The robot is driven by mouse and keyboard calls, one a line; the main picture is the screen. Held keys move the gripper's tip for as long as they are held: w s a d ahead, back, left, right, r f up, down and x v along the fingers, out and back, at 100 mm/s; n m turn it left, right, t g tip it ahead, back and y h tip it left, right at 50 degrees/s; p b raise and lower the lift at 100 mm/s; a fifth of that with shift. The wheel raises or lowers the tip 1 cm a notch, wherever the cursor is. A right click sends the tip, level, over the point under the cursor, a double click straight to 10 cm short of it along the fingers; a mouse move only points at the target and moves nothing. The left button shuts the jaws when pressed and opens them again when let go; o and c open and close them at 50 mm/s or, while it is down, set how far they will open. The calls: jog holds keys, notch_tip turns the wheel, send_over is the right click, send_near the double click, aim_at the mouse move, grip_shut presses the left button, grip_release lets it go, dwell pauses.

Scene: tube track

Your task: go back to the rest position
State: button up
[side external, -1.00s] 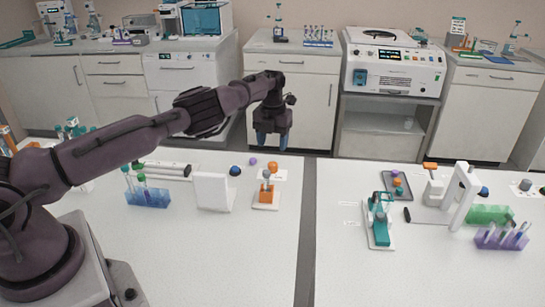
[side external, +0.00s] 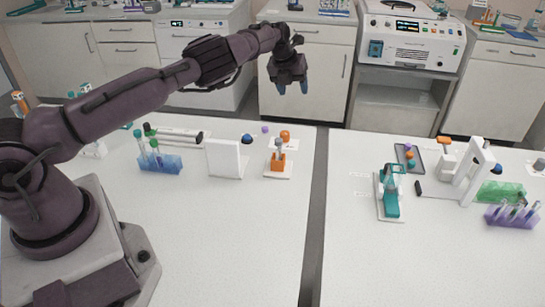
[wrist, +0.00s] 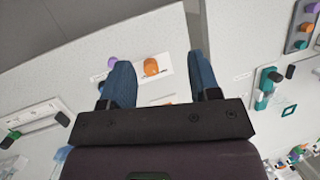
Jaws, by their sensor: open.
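My gripper (side external: 293,88) hangs in the air above the far edge of the left table, in front of the cabinets. Its two blue fingers are apart with nothing between them. In the wrist view the open gripper (wrist: 165,82) shows the table below. An orange stand (side external: 278,160) on a white base sits on the left table, below and nearer than the gripper. An orange cap (side external: 285,135) lies just behind it; it also shows between the fingers in the wrist view (wrist: 151,67), well below them.
A blue rack (side external: 160,164) with tubes and a white upright panel (side external: 225,158) stand on the left table. A teal stand (side external: 389,195), a white arch (side external: 474,172) and a purple rack (side external: 511,215) stand on the right table. A dark gap (side external: 315,220) separates the tables. The near tabletop is clear.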

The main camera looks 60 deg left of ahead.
jog(key=a+r+n+t+y, duration=0.4)
jog(key=a+r+n+t, duration=0.35)
jog(key=r+n, duration=0.35)
jog(key=s+a+r+n+g+y, duration=0.35)
jog(key=s+r+n, duration=0.35)
jog(key=s+n, duration=0.25)
jog(key=s+d+r+n+g+h, duration=0.1)
jog(key=s+d+r+n+h, duration=0.1)
jog(key=s+d, duration=1.2)
jog(key=s+d+r+n+g+h, duration=0.1)
jog(key=s+d+n+h, duration=0.4)
jog(key=s+d, duration=1)
jog(key=s+r+h, duration=0.1)
jog(key=s, duration=0.1)
jog(key=shift+s+g, duration=0.3)
